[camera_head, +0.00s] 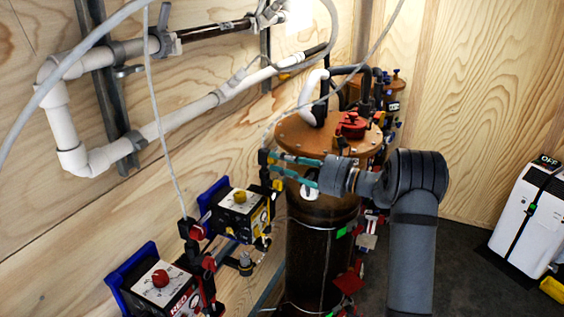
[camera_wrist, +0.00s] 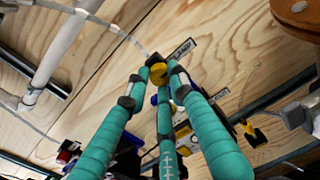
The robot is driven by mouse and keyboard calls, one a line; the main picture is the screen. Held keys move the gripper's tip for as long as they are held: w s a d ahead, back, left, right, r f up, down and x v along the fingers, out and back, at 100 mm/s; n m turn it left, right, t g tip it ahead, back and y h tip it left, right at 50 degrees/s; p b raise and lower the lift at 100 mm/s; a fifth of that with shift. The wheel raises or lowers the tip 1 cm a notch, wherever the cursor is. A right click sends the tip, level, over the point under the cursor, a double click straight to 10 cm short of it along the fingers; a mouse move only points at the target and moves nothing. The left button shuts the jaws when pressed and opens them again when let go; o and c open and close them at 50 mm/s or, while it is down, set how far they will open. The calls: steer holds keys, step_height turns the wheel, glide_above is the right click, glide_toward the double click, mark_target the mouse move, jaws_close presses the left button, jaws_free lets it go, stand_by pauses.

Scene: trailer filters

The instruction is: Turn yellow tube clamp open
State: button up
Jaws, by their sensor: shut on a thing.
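The yellow tube clamp (camera_wrist: 159,74) shows in the wrist view between the tips of my teal fingers. My gripper (camera_wrist: 162,88) is shut on it, with the dark fingertips around the yellow part. In the head view my gripper (camera_head: 272,170) reaches left from the arm, in front of the brown cylinder (camera_head: 318,225). There the clamp is mostly hidden by the fingertips. I cannot tell how far the clamp is turned.
A yellow-labelled control box (camera_head: 240,212) and a red-labelled one (camera_head: 165,290) sit at lower left. White pipes (camera_head: 165,125) run along the wooden wall. A red knob (camera_head: 351,126) tops the cylinder. A white unit (camera_head: 525,220) stands at right. Thin hoses hang near my gripper.

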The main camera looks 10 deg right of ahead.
jaws_close()
